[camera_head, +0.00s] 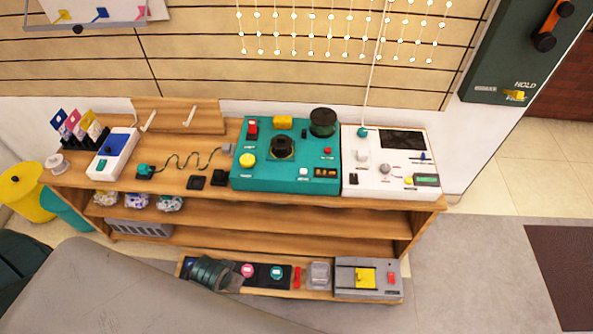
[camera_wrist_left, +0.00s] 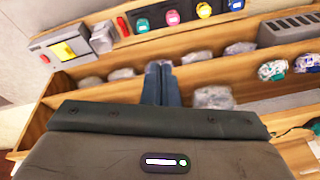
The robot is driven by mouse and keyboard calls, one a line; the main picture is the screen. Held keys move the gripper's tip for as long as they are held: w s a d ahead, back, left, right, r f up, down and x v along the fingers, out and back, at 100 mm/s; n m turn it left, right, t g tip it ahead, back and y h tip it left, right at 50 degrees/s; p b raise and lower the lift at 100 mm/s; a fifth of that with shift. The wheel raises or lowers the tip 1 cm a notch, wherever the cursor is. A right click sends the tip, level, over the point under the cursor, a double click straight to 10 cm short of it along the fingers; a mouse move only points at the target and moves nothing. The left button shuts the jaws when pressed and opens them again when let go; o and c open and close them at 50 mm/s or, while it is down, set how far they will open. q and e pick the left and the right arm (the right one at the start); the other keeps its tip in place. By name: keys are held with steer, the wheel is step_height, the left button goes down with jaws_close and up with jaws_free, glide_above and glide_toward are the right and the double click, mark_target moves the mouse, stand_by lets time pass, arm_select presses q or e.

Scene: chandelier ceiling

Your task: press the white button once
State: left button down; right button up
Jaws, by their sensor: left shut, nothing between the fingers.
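A teal control box (camera_head: 240,181) stands on the wooden shelf top in the head view. A small white button (camera_head: 303,172) sits near its front right, beside a dark display. The white panel (camera_head: 350,186) to its right also bears a pale round knob (camera_head: 362,156); I cannot tell whether that one is a button. My left gripper (camera_wrist_left: 159,66) is shut and empty in the left wrist view, with its fingers over the lower shelves, well away from the teal box. My right gripper is in neither view.
The teal box also bears a yellow button (camera_head: 248,160), a red button (camera_head: 327,151) and black knobs. A blue-and-white device (camera_head: 114,153) and a coiled cord (camera_head: 185,162) lie left of it. A grey box with a yellow part (camera_head: 367,278) stands on the low shelf.

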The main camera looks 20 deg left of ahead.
arm_select(q)
step_height(320, 180, up, 7)
steer(key=w+d, duration=0.1)
steer(key=w, duration=0.1)
step_height(320, 180, up, 10)
steer(key=m+t+h, duration=0.4)
steer(key=m+h, duration=0.3)
steer(key=m, duration=0.9)
glide_above(300, 172)
steer(key=shift+s+d+r, duration=0.15)
steer(key=shift+r, duration=0.05)
steer(key=shift+f, duration=0.15)
step_height(300, 172, down, 8)
steer(key=b, duration=0.6)
steer(key=shift+f+b, duration=0.3)
steer(key=shift+b, duration=0.15)
